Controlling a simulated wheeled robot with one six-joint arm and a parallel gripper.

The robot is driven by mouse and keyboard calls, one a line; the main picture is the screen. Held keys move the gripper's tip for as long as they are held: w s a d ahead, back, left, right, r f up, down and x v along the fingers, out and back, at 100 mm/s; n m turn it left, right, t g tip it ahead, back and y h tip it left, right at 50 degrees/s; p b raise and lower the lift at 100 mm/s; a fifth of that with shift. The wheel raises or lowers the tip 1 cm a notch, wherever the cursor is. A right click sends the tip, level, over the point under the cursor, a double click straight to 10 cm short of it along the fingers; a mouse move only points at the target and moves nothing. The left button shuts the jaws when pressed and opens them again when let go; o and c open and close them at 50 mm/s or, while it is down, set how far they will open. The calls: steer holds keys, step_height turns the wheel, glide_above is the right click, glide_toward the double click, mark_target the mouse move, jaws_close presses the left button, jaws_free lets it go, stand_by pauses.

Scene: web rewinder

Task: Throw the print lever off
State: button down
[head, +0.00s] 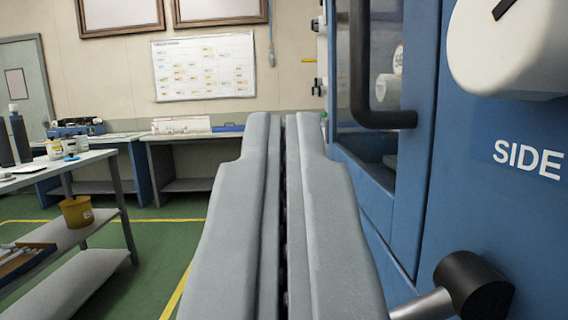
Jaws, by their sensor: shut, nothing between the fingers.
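My gripper (284,120) is in the middle of the view, its two long grey fingers pointing ahead and shut together with nothing between them. A lever with a metal rod and a black cylindrical knob (474,286) shows at the lower right, to the right of my fingers and apart from them in the picture. No print label is visible, so I cannot tell for sure that it is the print lever. The lever's lower end is cut off by the frame, and its pivot is hidden.
The blue machine (455,190) fills the right side, with a black door handle (362,75), a large white dial (505,50) and the word "SIDE". A table (105,155) stands left; a workbench (200,135) stands behind. Green floor (160,235) is clear between.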

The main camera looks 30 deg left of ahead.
steer(key=shift+r, duration=1.4)
steer(key=s+d+r+m+h, duration=0.1)
steer(key=s+d+r+h, duration=0.2)
steer(key=s, duration=0.3)
steer(key=s+d+r+m+t+h, duration=0.1)
steer(key=s+d+r+m+h, duration=0.1)
steer(key=s+d+h, duration=0.3)
steer(key=s+d+r+m+h, duration=0.1)
steer(key=s+d+r, duration=0.15)
steer(key=s, duration=0.45)
steer(key=s+d+f+g+h, duration=0.1)
steer(key=s+f, duration=0.1)
steer(key=s, duration=0.6)
steer(key=s+d+f+m+g+h, duration=0.1)
steer(key=s+d+f, duration=0.1)
steer(key=s, duration=0.6)
steer(key=s+d+f+m+g+h, duration=0.1)
steer(key=s+d+f, duration=0.1)
steer(key=s, duration=0.6)
steer(key=shift+s+d+f+h, duration=0.25)
steer(key=shift+s+f+h, duration=0.05)
steer(key=shift+s+f, duration=0.1)
